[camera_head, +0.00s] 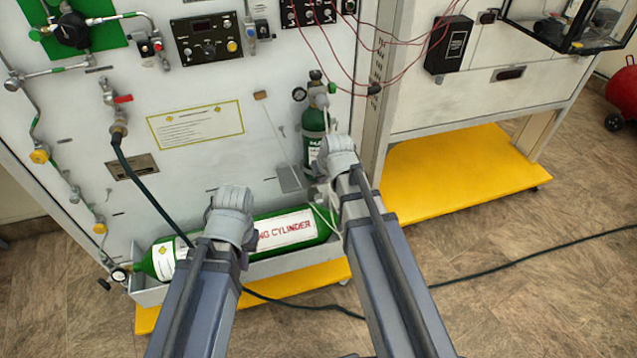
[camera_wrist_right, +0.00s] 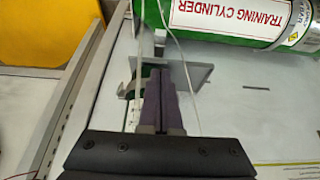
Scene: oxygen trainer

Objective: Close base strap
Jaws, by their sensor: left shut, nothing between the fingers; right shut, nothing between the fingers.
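A small upright green cylinder (camera_head: 313,140) stands against the white panel, its lower part hidden behind my right arm. My right gripper (camera_head: 338,142) is shut and empty, in front of the cylinder's right side in the head view. In the right wrist view its closed fingers (camera_wrist_right: 161,85) point at a grey bracket (camera_wrist_right: 192,77), with a hooked metal piece (camera_wrist_right: 127,88) to the left and a bit of green behind. I cannot make out a base strap clearly, nor whether the fingers touch anything. My left gripper (camera_head: 234,198) is shut and empty, in front of the lying cylinder.
A green training cylinder (camera_head: 287,231) lies in a grey tray (camera_head: 153,294) low on the panel; it also shows in the right wrist view (camera_wrist_right: 245,20). A thin pale cord (camera_head: 322,217) hangs near its right end. A yellow base shelf (camera_head: 450,175) extends right. A dark hose (camera_head: 140,180) hangs left.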

